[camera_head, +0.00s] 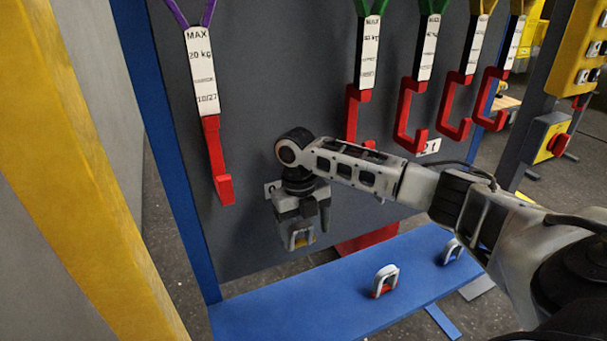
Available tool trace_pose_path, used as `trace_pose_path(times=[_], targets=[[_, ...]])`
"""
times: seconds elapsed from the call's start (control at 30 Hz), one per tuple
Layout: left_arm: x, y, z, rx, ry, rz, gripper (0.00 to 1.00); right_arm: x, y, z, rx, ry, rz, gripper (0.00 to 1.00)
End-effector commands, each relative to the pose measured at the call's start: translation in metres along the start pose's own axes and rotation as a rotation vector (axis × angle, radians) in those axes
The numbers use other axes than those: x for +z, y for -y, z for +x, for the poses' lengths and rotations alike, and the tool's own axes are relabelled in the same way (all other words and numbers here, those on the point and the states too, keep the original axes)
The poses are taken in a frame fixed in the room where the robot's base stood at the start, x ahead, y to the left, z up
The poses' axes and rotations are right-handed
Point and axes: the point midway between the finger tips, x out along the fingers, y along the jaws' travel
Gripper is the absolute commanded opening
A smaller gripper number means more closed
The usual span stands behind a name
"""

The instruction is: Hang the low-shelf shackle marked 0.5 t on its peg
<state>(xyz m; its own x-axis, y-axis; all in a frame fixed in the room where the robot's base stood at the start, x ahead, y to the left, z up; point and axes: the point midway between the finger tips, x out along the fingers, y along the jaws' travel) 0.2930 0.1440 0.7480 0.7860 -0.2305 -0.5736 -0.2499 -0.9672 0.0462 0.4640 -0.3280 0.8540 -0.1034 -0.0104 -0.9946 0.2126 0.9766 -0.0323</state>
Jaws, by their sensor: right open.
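My right gripper (304,226) points down in front of the grey panel, open. A small grey shackle with a yellowish part (299,240) shows at its fingers; I cannot tell whether a peg bears it, because the gripper hides the spot. A white label (269,188) beside the gripper is mostly covered, with only a "0" showing. A grey shackle with a red part (384,281) stands on the blue low shelf (290,318). Another grey shackle (452,251) stands further right on it, close to my right arm. Their markings are not readable. My left gripper is not in view.
A red hook (217,168) on a purple sling hangs at the left. Several red hooks (411,115) hang at the upper right, above my forearm. A label reading "2 t" (429,147) is partly hidden. A blue post (165,150) and a yellow post (80,150) bound the left side.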

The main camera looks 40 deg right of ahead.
Motion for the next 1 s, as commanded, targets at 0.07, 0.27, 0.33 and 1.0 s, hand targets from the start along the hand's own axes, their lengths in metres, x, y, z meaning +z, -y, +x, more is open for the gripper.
trace_pose_path(times=[0.07, 0.27, 0.33, 1.0], targets=[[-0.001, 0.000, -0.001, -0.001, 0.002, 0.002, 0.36, 0.024, -0.001, -0.065, 0.035, 0.135, 0.007, 0.78], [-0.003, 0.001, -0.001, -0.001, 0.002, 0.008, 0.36, 0.005, 0.002, -0.112, 0.032, 0.137, 0.014, 0.78], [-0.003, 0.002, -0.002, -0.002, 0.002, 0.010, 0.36, 0.000, 0.003, -0.127, 0.031, 0.136, 0.014, 0.78], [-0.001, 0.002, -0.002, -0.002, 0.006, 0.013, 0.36, -0.015, 0.005, -0.161, 0.028, 0.129, 0.022, 0.78]])
